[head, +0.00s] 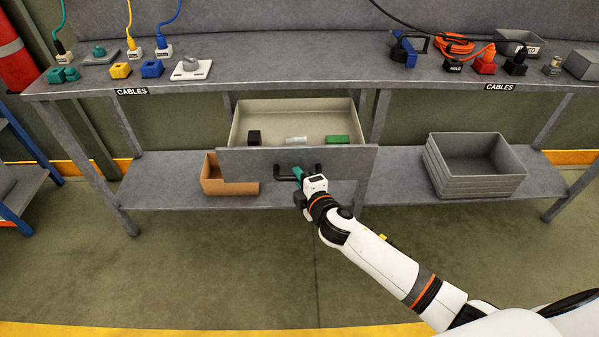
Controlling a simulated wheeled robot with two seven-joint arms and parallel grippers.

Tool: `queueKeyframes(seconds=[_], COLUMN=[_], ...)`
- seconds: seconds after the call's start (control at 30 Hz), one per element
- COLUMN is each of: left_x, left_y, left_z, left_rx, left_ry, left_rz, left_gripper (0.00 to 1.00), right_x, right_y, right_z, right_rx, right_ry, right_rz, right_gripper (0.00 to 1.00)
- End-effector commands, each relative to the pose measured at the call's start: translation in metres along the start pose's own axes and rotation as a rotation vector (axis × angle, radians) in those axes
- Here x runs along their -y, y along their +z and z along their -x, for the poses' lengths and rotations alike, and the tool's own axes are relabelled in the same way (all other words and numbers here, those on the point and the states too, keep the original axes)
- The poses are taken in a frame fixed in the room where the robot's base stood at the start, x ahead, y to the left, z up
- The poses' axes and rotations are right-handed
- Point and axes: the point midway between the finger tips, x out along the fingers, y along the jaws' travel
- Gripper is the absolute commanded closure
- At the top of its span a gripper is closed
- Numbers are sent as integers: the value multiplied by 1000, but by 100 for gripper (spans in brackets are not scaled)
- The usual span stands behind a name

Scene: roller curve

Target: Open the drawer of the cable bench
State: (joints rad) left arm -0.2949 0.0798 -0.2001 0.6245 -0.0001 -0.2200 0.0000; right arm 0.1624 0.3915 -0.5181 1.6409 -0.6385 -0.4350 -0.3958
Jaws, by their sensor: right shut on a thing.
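The cable bench (330,73) is a long grey table across the view, with "CABLES" labels on its front edge. Its drawer (240,163) is pulled out under the middle of the top, showing the beige inside. A black block, a pale clear item and a green block (338,139) lie in it. The drawer's dark handle (283,177) is on the grey front panel. My right gripper (299,174) is at the handle, shut on it; the fingertips are small and partly hidden. My left gripper is not in view.
On the lower shelf, a brown box (212,187) stands left under the drawer and a stack of grey trays (472,168) stands right. Colored connectors, cables and small parts lie on the bench top. The floor in front is clear.

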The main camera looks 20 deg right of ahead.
Motion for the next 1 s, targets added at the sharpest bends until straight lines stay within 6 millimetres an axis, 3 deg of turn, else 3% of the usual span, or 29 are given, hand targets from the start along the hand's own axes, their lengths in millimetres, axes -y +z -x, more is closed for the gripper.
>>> queueKeyframes(seconds=[0.27,0.3,0.4,0.77,1.0], left_x=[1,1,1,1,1], left_y=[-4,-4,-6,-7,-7], left_z=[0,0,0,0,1], left_rx=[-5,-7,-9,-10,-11], left_ry=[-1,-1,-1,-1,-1], left_rz=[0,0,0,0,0], left_gripper=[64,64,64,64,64], right_x=[0,0,0,0,-2], right_y=[0,0,0,0,0], right_z=[0,0,0,4,46], right_rx=[0,0,0,0,1], right_ry=[0,0,0,0,3], right_rz=[-1,-1,-1,0,-1], right_gripper=[100,81,64,64,64])
